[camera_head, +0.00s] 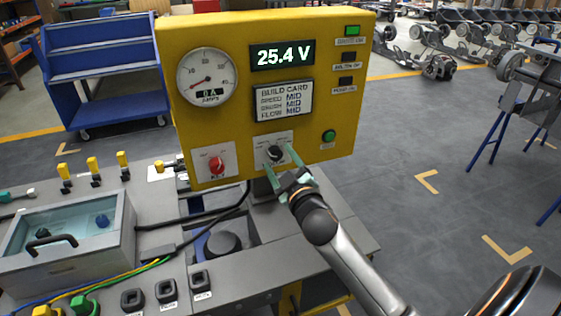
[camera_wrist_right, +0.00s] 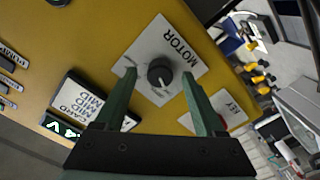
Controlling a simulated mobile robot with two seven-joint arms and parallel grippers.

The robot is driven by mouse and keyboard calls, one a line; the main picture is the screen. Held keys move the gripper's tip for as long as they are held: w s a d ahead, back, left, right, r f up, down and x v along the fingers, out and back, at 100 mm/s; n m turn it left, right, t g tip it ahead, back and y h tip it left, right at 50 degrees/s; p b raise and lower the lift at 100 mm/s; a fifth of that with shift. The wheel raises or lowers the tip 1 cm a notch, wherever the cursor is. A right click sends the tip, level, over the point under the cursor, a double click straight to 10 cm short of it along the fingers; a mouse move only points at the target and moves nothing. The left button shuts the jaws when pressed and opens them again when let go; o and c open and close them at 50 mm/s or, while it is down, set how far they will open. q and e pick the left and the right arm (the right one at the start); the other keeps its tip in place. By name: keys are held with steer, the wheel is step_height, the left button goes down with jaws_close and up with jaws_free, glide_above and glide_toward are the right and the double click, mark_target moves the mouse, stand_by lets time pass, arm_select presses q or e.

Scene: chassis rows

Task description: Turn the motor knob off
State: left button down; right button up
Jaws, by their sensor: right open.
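The motor knob (camera_head: 274,153) is a small black dial on a pale plate on the yellow panel (camera_head: 230,100). In the right wrist view the knob (camera_wrist_right: 160,73) sits on a plate (camera_wrist_right: 190,50) lettered MOTOR, with a light pointer mark on it. My right gripper (camera_head: 277,160) is open, with its green fingers on either side of the knob. In the wrist view its fingertips (camera_wrist_right: 159,74) straddle the knob with gaps on both sides; I cannot tell the exact depth. My left gripper is not in view.
A red key switch (camera_head: 216,164) is left of the motor knob. A green lamp (camera_head: 328,136) is to its right. The display (camera_head: 282,55) reads 25.4 V, and the amps gauge (camera_head: 207,77) shows 0 A.

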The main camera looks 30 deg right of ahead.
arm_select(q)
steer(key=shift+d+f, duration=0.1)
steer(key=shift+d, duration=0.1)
arm_select(e)
steer(key=v, duration=1.2)
steer(key=shift+s, duration=0.25)
steer(key=shift+f, duration=0.1)
arm_select(q)
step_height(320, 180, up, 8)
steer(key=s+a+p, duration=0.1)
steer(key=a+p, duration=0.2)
steer(key=p, duration=0.7)
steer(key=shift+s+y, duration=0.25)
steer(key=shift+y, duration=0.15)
arm_select(e)
steer(key=s+a+f+m+g+y, duration=0.1)
steer(key=s+a+f+g+y, duration=0.2)
steer(key=s+a+f, duration=0.4)
steer(key=s+a+f+m+g+y, duration=0.2)
steer(key=s+a+f+g, duration=0.3)
steer(key=f, duration=0.8)
steer(key=shift+s+a+f+y, duration=0.35)
steer(key=shift+s+a+y, duration=0.65)
steer(key=shift+a, duration=0.25)
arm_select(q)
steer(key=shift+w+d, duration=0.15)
